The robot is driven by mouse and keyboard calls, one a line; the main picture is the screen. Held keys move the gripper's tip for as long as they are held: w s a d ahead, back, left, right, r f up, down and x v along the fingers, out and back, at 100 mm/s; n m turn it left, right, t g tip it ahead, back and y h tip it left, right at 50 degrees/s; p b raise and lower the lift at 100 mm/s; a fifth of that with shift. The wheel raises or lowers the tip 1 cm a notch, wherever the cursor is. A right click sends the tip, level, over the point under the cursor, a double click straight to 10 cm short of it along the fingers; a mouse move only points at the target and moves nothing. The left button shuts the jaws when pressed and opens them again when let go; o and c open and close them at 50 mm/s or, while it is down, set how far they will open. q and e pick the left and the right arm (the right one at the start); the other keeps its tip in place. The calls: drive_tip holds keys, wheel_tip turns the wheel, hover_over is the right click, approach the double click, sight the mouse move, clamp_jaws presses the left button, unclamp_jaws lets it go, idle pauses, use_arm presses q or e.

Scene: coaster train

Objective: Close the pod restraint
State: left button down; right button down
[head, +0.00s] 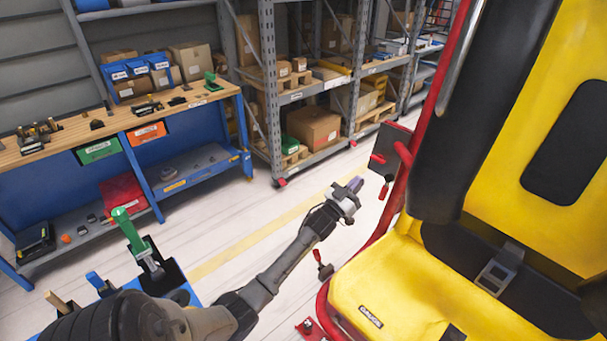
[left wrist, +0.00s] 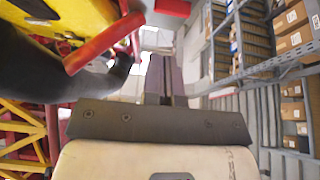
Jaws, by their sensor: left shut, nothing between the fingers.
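The pod seat (head: 390,285) is yellow and stands at the right of the head view. A thick black padded restraint (head: 447,130) stands raised in front of its backrest, with a red bar along its left side. My left gripper (head: 356,184) is shut and empty, left of the red bar and apart from it. In the left wrist view the shut fingers (left wrist: 166,78) point away from the camera. A red handle (left wrist: 105,43) and a dark curved pad (left wrist: 45,65) show to their left. My right gripper is not in view.
A blue workbench (head: 130,135) with a wooden top stands at the left. Metal shelving (head: 345,100) with cardboard boxes is at the back.

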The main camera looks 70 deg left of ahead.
use_arm(q)
drive_tip(key=v, duration=0.7)
drive_tip(key=shift+s, duration=0.2)
drive_tip(key=shift+f, duration=0.15)
